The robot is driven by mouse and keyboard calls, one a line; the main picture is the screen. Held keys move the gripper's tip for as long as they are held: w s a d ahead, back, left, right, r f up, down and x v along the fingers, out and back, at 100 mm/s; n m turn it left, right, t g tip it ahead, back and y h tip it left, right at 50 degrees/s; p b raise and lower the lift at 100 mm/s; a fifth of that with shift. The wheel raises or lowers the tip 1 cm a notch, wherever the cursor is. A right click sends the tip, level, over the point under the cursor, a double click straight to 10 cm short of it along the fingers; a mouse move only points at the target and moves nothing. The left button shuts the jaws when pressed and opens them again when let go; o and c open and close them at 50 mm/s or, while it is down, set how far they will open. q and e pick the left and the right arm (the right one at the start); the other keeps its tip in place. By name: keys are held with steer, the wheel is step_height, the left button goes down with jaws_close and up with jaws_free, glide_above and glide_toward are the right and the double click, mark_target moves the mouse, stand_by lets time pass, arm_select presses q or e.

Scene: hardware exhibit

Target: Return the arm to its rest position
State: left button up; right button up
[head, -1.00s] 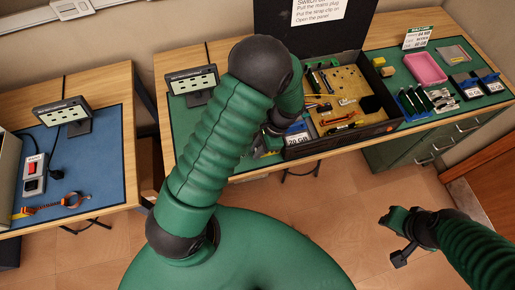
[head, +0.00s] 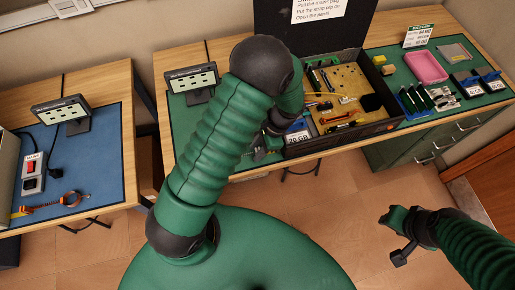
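My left arm (head: 205,150) rises from the lower middle, bends at a dark elbow and reaches down to the front left corner of an open black case. My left gripper (head: 262,150) is low beside that corner, near a drive labelled 20 GB (head: 297,137). The arm hides much of it, so its fingers cannot be made out. My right gripper (head: 396,238) hangs over the floor at lower right, away from the tables. It looks empty, but its opening is unclear.
The case (head: 345,139) holds a circuit board (head: 343,87). A pink tray (head: 426,68), memory sticks (head: 412,103) and drives stand right of it. A lit display (head: 190,83) stands left. Another table with a blue mat (head: 100,165) is at far left. The floor in front is clear.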

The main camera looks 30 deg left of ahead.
arm_select(q)
steer(key=shift+o, duration=0.7)
steer(key=shift+o, duration=0.4)
steer(key=shift+o, duration=1.3)
steer(key=shift+r+p, duration=0.6)
steer(key=shift+p, duration=0.1)
step_height(320, 180, up, 6)
steer(key=p, duration=0.6)
